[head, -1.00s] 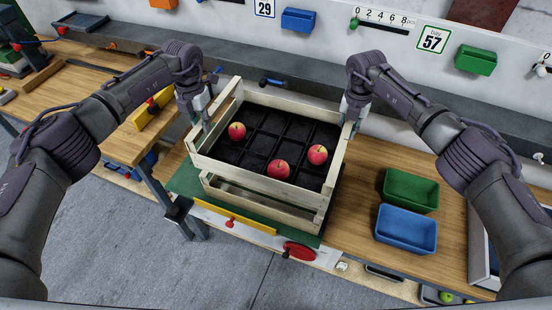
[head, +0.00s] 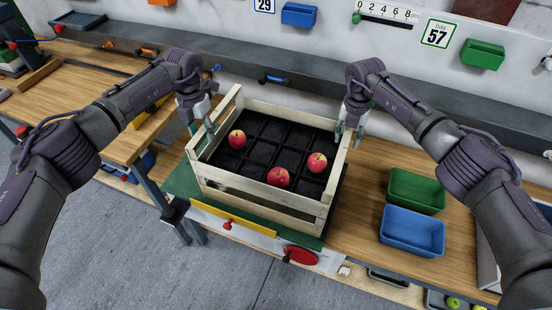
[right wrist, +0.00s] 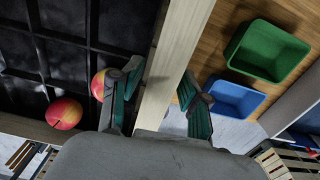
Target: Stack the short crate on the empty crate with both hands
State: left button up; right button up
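The short crate (head: 335,183), pale wood with a black divided tray and three red apples, sits level on top of the empty crate (head: 318,226). Little of the lower crate shows; its inside is hidden. My left gripper (head: 201,122) is at the short crate's left wall, its fingers spread apart. My right gripper (head: 349,134) is at the right wall. In the right wrist view, its open fingers (right wrist: 160,103) stand on either side of the pale wall (right wrist: 172,70), which does not look clamped.
A green bin (head: 415,190) and a blue bin (head: 412,231) stand on the bench to the right. A green mat (head: 182,183) lies under the crates. A grey ledge and wall are behind. Wood between the crates and bins is clear.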

pick_arm(q)
jog(key=shift+w+r, duration=0.15)
jog(key=shift+r, duration=0.35)
pick_arm(e)
jog(key=shift+d+f, duration=0.1)
notch_tip(320, 180, up, 12)
jog(key=shift+r, duration=0.1)
pick_arm(q)
notch_tip(320, 180, up, 11)
dwell(0.7)
